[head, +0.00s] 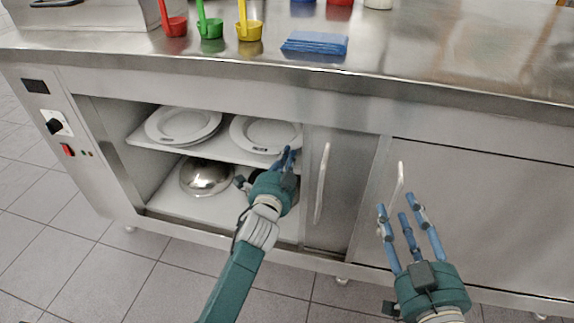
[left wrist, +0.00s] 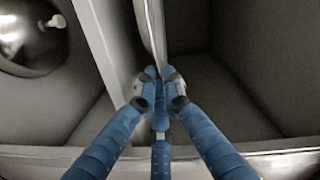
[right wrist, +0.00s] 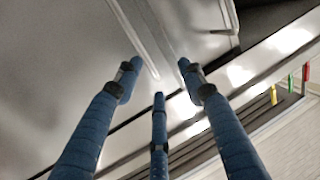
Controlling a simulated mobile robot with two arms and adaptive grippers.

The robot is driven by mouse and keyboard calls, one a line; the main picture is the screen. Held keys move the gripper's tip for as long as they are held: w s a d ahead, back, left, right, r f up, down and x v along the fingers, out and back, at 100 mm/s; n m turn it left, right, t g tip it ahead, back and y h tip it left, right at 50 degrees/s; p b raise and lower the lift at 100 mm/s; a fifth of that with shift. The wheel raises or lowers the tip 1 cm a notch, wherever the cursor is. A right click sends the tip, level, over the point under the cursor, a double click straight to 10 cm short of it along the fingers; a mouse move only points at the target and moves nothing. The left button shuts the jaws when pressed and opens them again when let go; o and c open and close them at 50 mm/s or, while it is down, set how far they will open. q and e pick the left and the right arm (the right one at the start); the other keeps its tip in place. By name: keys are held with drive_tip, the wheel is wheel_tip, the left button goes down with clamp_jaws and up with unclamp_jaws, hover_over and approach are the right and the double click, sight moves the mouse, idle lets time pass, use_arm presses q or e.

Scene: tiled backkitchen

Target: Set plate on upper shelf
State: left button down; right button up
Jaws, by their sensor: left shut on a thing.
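A white plate (head: 264,133) is at the right of the upper shelf (head: 226,151) inside the open cabinet, lying about flat. My left gripper (head: 287,158) is shut on its front rim. The left wrist view shows the plate (left wrist: 151,30) edge-on between the fingertips (left wrist: 158,78), beside the shelf's pale front edge (left wrist: 104,55). I cannot tell if the plate fully rests on the shelf. A second white plate (head: 183,125) lies to its left on the same shelf. My right gripper (head: 405,218) is open and empty before the closed right door.
A shiny metal dome (head: 205,177) sits on the lower shelf (head: 180,203); a dark item beside it is mostly hidden by my left gripper. The cabinet doors have vertical handles (head: 322,183). Coloured ladles and a blue cloth (head: 315,43) lie on the countertop (head: 420,50).

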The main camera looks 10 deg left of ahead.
use_arm(q)
wheel_tip(320, 180, down, 2)
drive_tip(key=shift+f+b, duration=0.15)
drive_tip(key=shift+b, duration=0.35)
use_arm(e)
wheel_tip(320, 180, up, 7)
drive_tip(key=t+y, duration=0.1)
drive_tip(key=t, duration=0.2)
drive_tip(key=shift+s+a, duration=0.25)
drive_tip(key=shift+a, duration=0.1)
use_arm(q)
drive_tip(key=c, duration=2.2)
unclamp_jaws()
drive_tip(key=shift+f, duration=0.2)
use_arm(e)
drive_tip(key=shift+s+r+t, duration=0.1)
drive_tip(key=shift+r+t, duration=0.05)
drive_tip(key=shift+t, duration=0.15)
use_arm(q)
drive_tip(key=shift+r, duration=0.1)
